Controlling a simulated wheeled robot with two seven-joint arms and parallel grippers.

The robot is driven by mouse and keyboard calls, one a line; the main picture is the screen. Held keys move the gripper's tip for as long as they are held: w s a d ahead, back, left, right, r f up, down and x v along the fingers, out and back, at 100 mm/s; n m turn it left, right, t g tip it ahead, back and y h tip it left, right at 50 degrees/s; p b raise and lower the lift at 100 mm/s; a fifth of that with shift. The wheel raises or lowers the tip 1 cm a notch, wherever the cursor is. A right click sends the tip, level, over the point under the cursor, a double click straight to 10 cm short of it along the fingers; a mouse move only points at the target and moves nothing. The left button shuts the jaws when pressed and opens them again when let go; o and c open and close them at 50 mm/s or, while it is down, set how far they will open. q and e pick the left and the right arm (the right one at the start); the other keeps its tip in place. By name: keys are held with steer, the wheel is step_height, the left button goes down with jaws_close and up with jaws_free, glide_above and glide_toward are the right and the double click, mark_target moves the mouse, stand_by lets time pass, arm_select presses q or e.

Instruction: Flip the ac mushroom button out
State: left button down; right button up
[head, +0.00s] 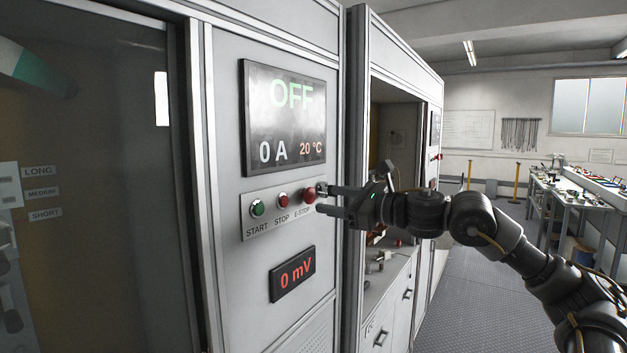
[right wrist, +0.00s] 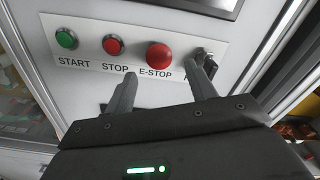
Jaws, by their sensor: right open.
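The red mushroom button (head: 309,196), labelled E-STOP, is the largest button on the light button strip of the grey cabinet. It also shows in the right wrist view (right wrist: 159,55). My right gripper (head: 323,199) is open and empty, with its fingers pointing at the panel close to this button. In the right wrist view the fingertips (right wrist: 170,66) lie to the lower left and right of the red button. I cannot tell whether they touch it. A dark switch (right wrist: 205,52) right of the button is partly hidden by one finger. My left gripper is not in view.
A green START button (head: 257,208) and a smaller red STOP button (head: 283,200) sit on the same strip. The display (head: 285,118) above reads OFF, 0 A and 20 °C. A small display (head: 293,274) below reads 0 mV. An open cabinet bay (head: 398,135) stands behind my right gripper.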

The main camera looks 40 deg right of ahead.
mark_target(313, 197)
steer(key=p+x, duration=0.3)
steer(key=x, duration=0.2)
steer(key=shift+r, duration=0.15)
steer(key=shift+w+a, duration=0.2)
steer(key=shift+w, duration=0.2)
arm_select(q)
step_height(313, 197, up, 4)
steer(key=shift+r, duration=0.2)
